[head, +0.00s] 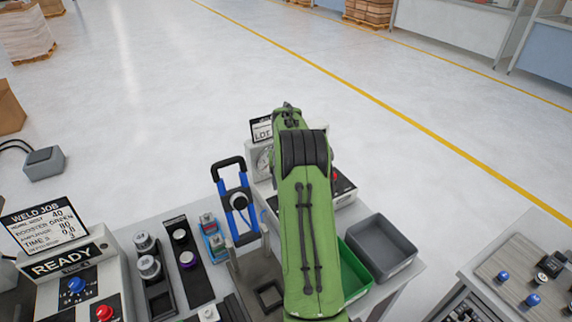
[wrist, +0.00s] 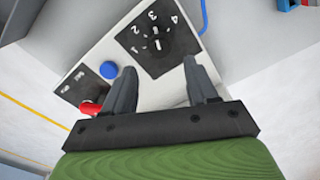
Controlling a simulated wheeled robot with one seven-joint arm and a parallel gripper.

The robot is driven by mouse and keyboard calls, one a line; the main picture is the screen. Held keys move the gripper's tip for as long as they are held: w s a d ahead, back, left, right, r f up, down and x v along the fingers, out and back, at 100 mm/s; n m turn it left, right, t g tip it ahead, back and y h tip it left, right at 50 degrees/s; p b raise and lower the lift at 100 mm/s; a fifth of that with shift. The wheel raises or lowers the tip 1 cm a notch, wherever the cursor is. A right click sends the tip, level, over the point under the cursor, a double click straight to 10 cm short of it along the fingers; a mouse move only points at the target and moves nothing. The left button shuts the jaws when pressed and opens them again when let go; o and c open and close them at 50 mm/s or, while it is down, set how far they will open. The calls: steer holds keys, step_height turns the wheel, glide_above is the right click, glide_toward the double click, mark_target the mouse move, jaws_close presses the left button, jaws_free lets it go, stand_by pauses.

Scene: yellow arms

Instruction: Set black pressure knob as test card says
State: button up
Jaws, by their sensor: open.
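In the wrist view, a black dial plate (wrist: 152,38) with white numerals 1 to 4 sits on a light panel. The black knob (wrist: 157,43) at its middle blends into the plate, and its pointer setting is too small to read. My gripper (wrist: 159,66) is open and empty, its two fingers apart and pointing toward the dial; I cannot tell the gap to the knob. In the head view, a card (head: 261,130) stands behind the tester, mostly covered by my green arm, with only a few letters showing. My arm hides the dial and gripper there.
A blue button (wrist: 108,69) and a red button (wrist: 91,107) sit beside the dial. A round gauge (head: 264,160) is left of my arm. A weld-job card (head: 45,225) is far left.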

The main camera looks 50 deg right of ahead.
step_height(320, 180, up, 10)
steer(key=p, duration=0.1)
steer(key=shift+f, duration=0.2)
stand_by(0.3)
